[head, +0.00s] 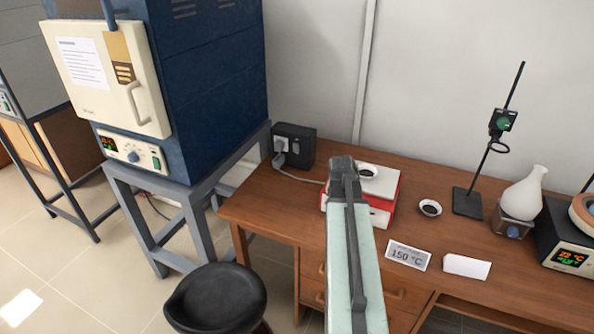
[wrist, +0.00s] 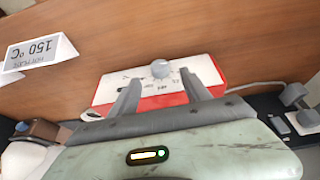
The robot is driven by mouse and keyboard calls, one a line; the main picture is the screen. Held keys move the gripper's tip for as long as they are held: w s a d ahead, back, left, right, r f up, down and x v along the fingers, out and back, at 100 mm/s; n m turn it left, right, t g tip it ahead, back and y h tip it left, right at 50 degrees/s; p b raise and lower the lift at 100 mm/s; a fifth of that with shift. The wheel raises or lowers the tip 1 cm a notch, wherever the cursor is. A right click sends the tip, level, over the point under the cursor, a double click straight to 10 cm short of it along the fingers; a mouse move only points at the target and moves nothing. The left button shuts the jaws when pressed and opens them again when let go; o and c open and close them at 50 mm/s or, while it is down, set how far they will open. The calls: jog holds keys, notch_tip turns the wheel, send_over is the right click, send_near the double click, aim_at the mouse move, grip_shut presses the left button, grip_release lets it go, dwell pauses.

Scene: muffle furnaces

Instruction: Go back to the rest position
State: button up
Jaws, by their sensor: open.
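My gripper (wrist: 160,86) is open in the wrist view. Its two grey fingers stand apart with nothing held between them. Beyond the fingers is the front of a red and white device with a round knob. In the head view my arm reaches up from the bottom centre, and its end (head: 343,164) is over the left part of the device. The fingers cannot be made out there.
The red and white device (head: 383,184) carries a small dish (head: 367,171). Another dish (head: 430,208), a 150 °C sign (head: 408,255), a stand (head: 467,202) and a white flask (head: 525,193) are right.

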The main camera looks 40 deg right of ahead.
jog(key=w+a+n+t+y, duration=0.15)
jog(key=w+a, duration=0.45)
jog(key=a, duration=0.6)
jog(key=w+a+n+g, duration=0.1)
jog(key=w+a+n, duration=0.3)
jog(key=a, duration=0.9)
jog(key=s+a+f+n+g+y, duration=0.1)
jog(key=s+a+n, duration=0.2)
jog(key=a, duration=0.6)
jog(key=s+a+n+g+y, duration=0.1)
jog(key=s+a+n, duration=0.2)
jog(key=a, duration=0.7)
jog(key=shift+s+a+f, duration=0.15)
jog(key=shift+s+f, duration=0.25)
jog(key=shift+s, duration=0.05)
jog(key=shift+g+y, duration=0.25)
